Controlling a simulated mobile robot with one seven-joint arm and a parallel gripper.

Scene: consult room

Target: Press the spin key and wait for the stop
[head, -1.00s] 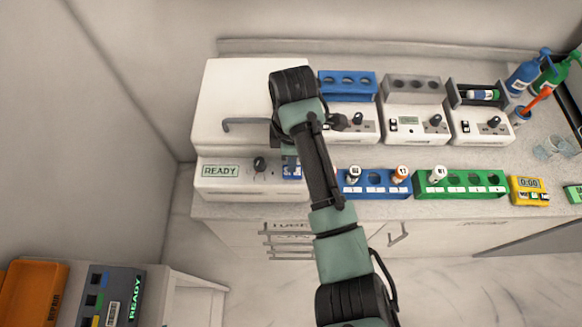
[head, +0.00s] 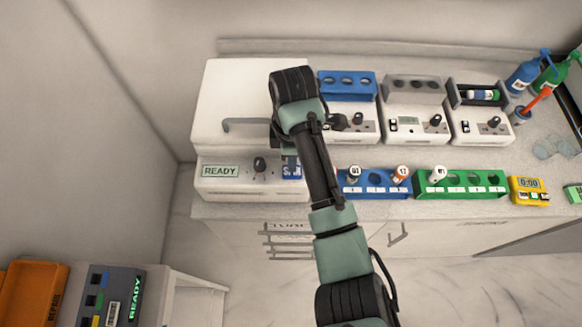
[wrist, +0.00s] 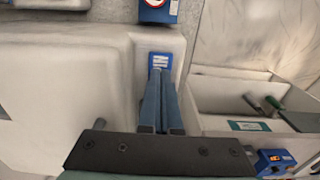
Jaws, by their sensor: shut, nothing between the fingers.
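The white centrifuge (head: 245,95) stands at the left of the counter with its lid down. Its front panel has a display (head: 220,171) reading READY, a dark knob (head: 259,164) and a blue key patch (head: 291,172) with white marks. My gripper (head: 290,155) is over the right part of the panel, partly hidden by my arm. In the wrist view the shut, empty fingers (wrist: 160,75) point at the blue key patch (wrist: 160,61). Their tips are close to it; I cannot tell whether they touch.
Right of the centrifuge are several small white devices (head: 416,125), a blue tube rack (head: 374,190), a green tube rack (head: 460,190) and a yellow timer (head: 528,191) reading 0:00. Bottles (head: 525,75) stand at the back right. An orange bin (head: 30,290) is at the lower left.

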